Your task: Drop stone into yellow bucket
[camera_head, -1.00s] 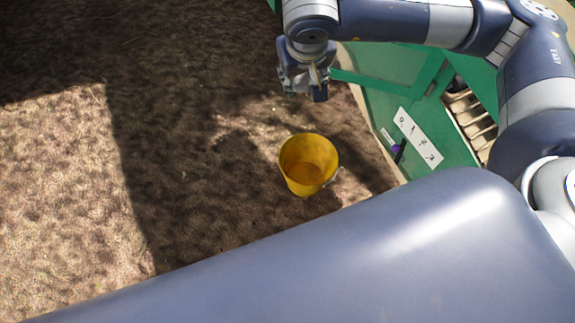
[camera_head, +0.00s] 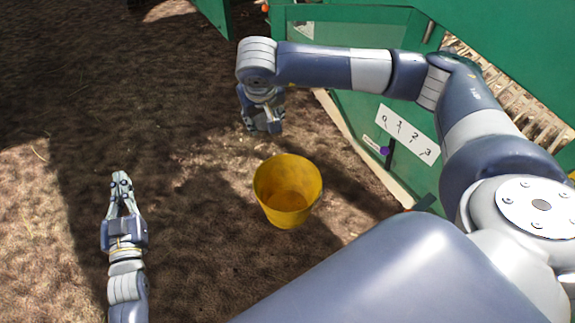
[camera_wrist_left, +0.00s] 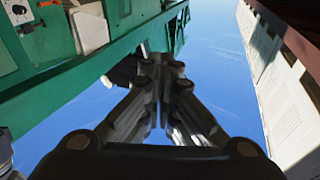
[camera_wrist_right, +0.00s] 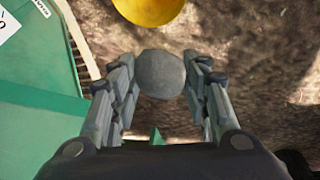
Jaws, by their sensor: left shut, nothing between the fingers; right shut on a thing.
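The yellow bucket (camera_head: 287,190) stands upright and open on the brown ground in the middle of the head view. It looks empty inside. Its edge also shows at the top of the right wrist view (camera_wrist_right: 148,8). My right gripper (camera_head: 262,122) is above the ground, behind the bucket in the head view. In the right wrist view it is shut on a round grey stone (camera_wrist_right: 160,74), held between its fingertips and apart from the bucket. My left gripper (camera_head: 121,180) is shut and empty, left of the bucket. Its closed fingers show in the left wrist view (camera_wrist_left: 160,62).
A green structure (camera_head: 340,80) with a numbered white strip (camera_head: 408,133) and a purple knob (camera_head: 385,151) stands to the right of the bucket, along a pale edge. Open ground lies to the left and in front of the bucket.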

